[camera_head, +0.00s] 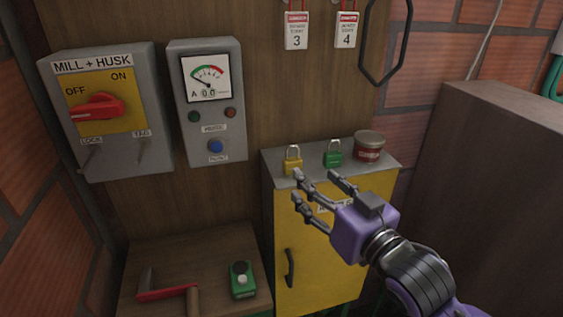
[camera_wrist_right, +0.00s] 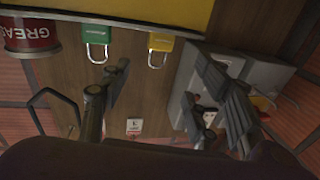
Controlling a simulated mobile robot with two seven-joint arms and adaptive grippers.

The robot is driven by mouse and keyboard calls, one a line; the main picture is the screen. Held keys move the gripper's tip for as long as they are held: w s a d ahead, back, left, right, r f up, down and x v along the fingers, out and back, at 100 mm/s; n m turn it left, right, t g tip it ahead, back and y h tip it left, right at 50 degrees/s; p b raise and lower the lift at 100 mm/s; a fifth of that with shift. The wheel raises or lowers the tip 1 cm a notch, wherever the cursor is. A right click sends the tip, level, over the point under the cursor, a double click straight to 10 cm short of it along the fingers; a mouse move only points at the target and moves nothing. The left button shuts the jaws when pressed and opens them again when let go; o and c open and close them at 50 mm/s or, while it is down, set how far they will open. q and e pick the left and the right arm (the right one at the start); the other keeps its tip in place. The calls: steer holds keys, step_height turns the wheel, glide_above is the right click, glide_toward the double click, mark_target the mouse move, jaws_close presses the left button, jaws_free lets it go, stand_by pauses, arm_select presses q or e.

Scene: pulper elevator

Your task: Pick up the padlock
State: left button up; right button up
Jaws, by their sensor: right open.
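Two padlocks stand upright on top of the yellow cabinet (camera_head: 330,270). The yellow padlock (camera_head: 292,161) is on the left, and the green padlock (camera_head: 332,154) is to its right. My right gripper (camera_head: 314,184) is open and empty in front of the cabinet top, with its fingers pointing left and up toward the yellow padlock. In the right wrist view, which is upside down, the green padlock (camera_wrist_right: 96,36) and the yellow padlock (camera_wrist_right: 161,44) show beyond the spread fingers (camera_wrist_right: 165,90). I cannot tell whether a fingertip touches a padlock. My left gripper is out of view.
A red grease can (camera_head: 369,147) stands right of the green padlock. The MILL + HUSK switch box (camera_head: 112,110) and a meter box (camera_head: 208,100) hang at left. A low wooden table (camera_head: 215,270) holds a red-handled tool (camera_head: 165,293) and a green device (camera_head: 242,280). A brown box (camera_head: 490,150) stands at right.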

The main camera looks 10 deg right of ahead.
mark_target(293, 158)
steer(key=x, duration=0.7)
steer(key=shift+d+p, duration=0.15)
steer(key=shift+p, duration=0.2)
steer(key=x, duration=0.4)
steer(key=shift+w+f, duration=0.1)
steer(key=shift+w, duration=0.3)
steer(key=shift+s, duration=0.1)
steer(key=c, duration=1.3)
